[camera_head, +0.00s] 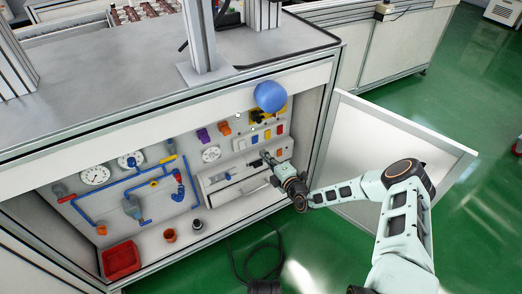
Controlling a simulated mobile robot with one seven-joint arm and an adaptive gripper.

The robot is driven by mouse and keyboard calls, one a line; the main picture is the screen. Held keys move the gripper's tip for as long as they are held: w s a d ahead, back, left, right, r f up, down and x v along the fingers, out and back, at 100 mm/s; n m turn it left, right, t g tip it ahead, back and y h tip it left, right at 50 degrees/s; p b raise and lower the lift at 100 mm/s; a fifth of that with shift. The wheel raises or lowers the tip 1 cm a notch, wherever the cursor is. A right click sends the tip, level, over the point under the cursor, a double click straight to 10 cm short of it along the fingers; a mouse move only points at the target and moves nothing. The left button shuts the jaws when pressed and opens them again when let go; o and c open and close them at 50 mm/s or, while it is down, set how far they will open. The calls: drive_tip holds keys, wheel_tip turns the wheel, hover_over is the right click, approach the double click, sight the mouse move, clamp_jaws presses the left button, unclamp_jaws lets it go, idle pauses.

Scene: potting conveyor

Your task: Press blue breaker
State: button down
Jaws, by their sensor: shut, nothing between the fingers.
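A row of small coloured breakers sits on the upper right of the cabinet's back panel. The blue breaker (254,139) is a small blue block in this row, next to a red one (267,134) and a yellow one (280,130). My gripper (266,156) is shut and empty. It reaches into the cabinet from the right, and its tips show just below the breaker row. Whether they touch the panel cannot be told.
The white cabinet door (395,140) stands open on the right, beside my arm. A blue dome (270,96) sits at the cabinet's top edge. Gauges and blue pipes (145,180) fill the panel's left. A red bin (121,260) stands on the cabinet floor. A black cable lies in front.

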drive_tip(key=s+d+f+p, duration=0.1)
drive_tip(key=s+d+p, duration=0.1)
drive_tip(key=s+d, duration=0.3)
drive_tip(key=s, duration=0.2)
drive_tip(key=shift+s, duration=0.3)
drive_tip(key=shift+d+f, duration=0.1)
